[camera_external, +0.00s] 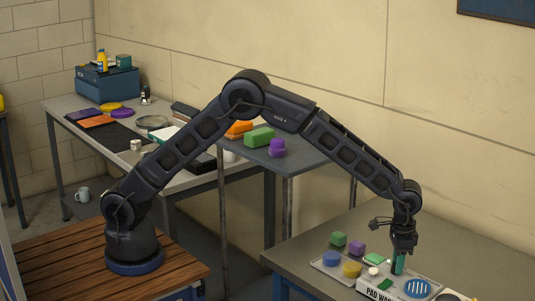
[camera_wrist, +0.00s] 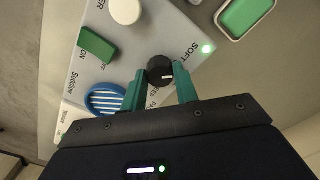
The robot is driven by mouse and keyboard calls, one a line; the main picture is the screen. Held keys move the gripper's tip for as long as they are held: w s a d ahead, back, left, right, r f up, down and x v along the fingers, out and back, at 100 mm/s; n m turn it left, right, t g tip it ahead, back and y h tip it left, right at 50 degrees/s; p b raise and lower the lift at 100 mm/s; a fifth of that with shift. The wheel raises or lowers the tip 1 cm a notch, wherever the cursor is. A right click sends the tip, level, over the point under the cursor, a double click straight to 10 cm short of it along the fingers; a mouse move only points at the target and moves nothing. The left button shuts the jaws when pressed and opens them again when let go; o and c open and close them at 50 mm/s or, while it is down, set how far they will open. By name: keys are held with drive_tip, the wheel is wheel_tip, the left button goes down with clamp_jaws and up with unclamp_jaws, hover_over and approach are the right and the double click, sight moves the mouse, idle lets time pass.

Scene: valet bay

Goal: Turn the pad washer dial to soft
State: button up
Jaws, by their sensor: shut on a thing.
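The pad washer (camera_external: 370,292) is a pale panel on the grey bench at lower right; it fills the upper left of the wrist view (camera_wrist: 165,38). Its black dial (camera_wrist: 156,64) has a short white mark on the right part of its face. The word SOFT is printed above and right of the dial, beside a lit green lamp (camera_wrist: 207,48). I cannot tell exactly which label the mark meets. My gripper (camera_wrist: 160,78), with teal fingers, is shut on the dial, one finger on each side. In the outside view my gripper (camera_external: 398,264) points down and hides the dial.
The panel also carries a green rocker switch (camera_wrist: 96,45) marked ON, a white knob (camera_wrist: 125,10) and a blue slotted disc (camera_wrist: 105,100). A tray with a green pad (camera_wrist: 247,15) lies close by. Blue (camera_external: 332,258) and yellow (camera_external: 351,269) pads sit left of the panel.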

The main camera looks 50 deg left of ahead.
drive_tip(key=shift+n, duration=1.6)
drive_tip(key=o, duration=1)
drive_tip(key=shift+c, duration=0.2)
wheel_tip(320, 180, up, 11)
drive_tip(key=shift+f, duration=0.1)
